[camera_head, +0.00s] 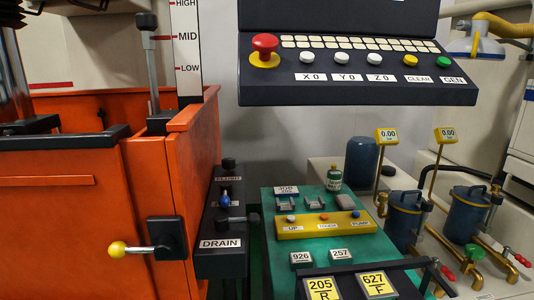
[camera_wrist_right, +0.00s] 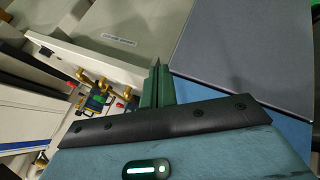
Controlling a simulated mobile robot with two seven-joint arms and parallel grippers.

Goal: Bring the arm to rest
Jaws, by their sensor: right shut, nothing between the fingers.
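My right gripper (camera_wrist_right: 156,72) shows in the right wrist view. Its two dark green fingers are together, with nothing between them. The fingers point up in that picture, toward a pale surface and a grey panel; I cannot tell how far off these are. Neither of my grippers shows in the head view, and my left gripper is in no view.
An orange tank (camera_head: 75,210) with a yellow-knobbed lever (camera_head: 118,248) stands at left. A control panel (camera_head: 350,92) hangs above a green-topped bench (camera_head: 345,250). Blue filter canisters (camera_head: 466,212) and brass pipes are at right. The wrist view shows a grey panel (camera_wrist_right: 240,50).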

